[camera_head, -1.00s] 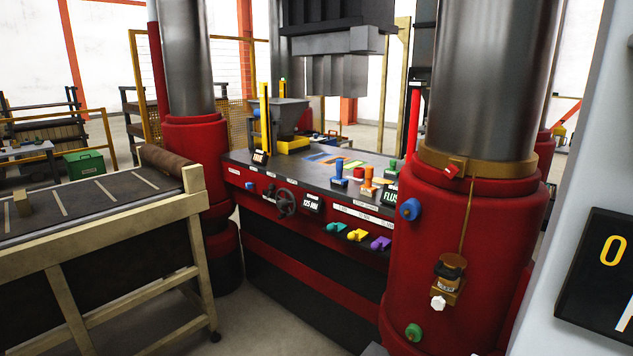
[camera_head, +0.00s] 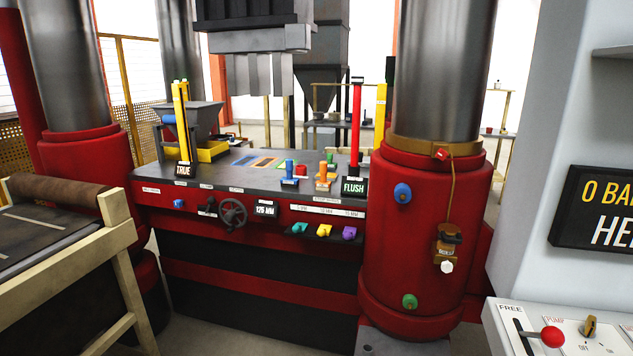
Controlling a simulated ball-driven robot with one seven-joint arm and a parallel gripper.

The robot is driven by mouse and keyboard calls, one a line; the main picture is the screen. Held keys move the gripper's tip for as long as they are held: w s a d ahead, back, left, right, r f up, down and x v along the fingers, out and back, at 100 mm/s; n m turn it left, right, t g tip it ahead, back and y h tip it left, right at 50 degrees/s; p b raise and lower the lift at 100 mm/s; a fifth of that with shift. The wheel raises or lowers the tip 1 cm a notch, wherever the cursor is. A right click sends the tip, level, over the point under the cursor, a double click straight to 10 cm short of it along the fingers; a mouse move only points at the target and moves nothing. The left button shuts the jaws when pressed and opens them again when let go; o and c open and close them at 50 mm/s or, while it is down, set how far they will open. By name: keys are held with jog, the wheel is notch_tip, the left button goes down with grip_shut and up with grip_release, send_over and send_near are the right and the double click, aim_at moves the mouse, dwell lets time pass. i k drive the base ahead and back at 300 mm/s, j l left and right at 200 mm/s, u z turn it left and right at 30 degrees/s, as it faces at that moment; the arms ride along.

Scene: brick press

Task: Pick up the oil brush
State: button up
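I cannot make out an oil brush for certain in the camera_head view. A small brown pot-like fitting (camera_head: 447,243) with a pale hexagonal knob hangs by a cord on the front of the right red column (camera_head: 430,215). It is too small to tell whether it holds a brush. Blue (camera_head: 289,170) and orange (camera_head: 322,176) upright handled pieces stand on the dark press table (camera_head: 240,174); I cannot tell what they are. My gripper is not in view.
The press front has a handwheel (camera_head: 232,213) and coloured levers (camera_head: 324,230). A control panel with a red knob (camera_head: 552,337) is at the lower right. Little floor shows.

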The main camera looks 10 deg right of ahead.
aim_at(323, 185)
jog(key=i+j, duration=0.35)
jog(key=i, duration=0.15)
jog(key=i+j+z, duration=0.1)
jog(key=i+j, duration=0.3)
jog(key=i, duration=0.05)
